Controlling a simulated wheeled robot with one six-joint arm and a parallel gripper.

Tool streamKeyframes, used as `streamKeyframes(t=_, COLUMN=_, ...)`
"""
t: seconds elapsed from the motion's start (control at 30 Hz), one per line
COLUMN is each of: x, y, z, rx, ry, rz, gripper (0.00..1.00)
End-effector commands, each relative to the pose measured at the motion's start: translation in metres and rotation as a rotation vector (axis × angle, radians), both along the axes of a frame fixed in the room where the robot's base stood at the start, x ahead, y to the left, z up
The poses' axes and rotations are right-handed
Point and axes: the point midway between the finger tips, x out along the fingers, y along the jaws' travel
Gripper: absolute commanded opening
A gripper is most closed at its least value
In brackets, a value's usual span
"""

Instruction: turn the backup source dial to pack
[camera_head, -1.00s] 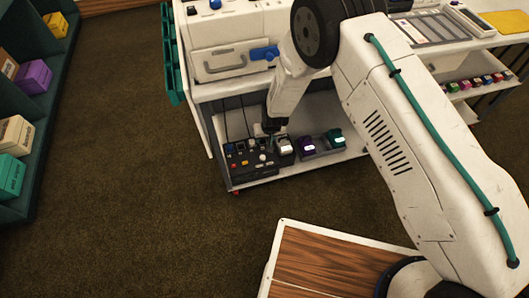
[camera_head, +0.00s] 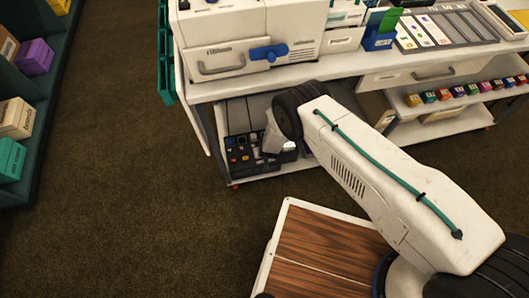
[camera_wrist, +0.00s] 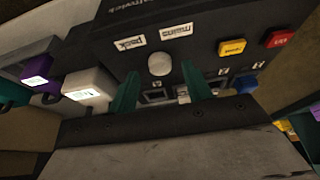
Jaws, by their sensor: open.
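The backup source dial is a pale round knob (camera_wrist: 159,64) on a dark control panel (camera_wrist: 205,45) in the wrist view. A "pack" label (camera_wrist: 130,43) and a "mains" label (camera_wrist: 176,30) sit beside it. No pointer mark on the knob is clear. My gripper (camera_wrist: 160,71) is open, its two teal fingers on either side of the knob with gaps visible; whether it touches cannot be told. In the head view the panel (camera_head: 238,148) stands on the low shelf, partly covered by my arm, and the knob and fingers are hidden.
A yellow button (camera_wrist: 232,47) and a red button (camera_wrist: 279,38) are on the panel to the right. A pale block (camera_wrist: 88,86) and a purple block (camera_wrist: 42,80) stand left of it. The worktop (camera_head: 350,68) overhangs the low shelf. The carpet (camera_head: 120,150) at left is clear.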

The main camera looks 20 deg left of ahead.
Motion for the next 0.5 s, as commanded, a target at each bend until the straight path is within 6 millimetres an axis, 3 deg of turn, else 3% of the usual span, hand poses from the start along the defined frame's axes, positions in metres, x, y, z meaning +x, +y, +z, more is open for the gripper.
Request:
streamKeyframes(t=0.13, x=0.0041, y=0.0022, z=-0.0123, rx=0.001, ry=0.0, rz=-0.002, gripper=0.5)
streamKeyframes(t=0.47, x=0.0057, y=0.0036, z=-0.0152, rx=0.001, ry=0.001, rz=-0.001, gripper=0.5)
streamKeyframes(t=0.5, x=0.0056, y=0.0035, z=-0.0152, rx=0.001, ry=0.001, rz=-0.001, gripper=0.44)
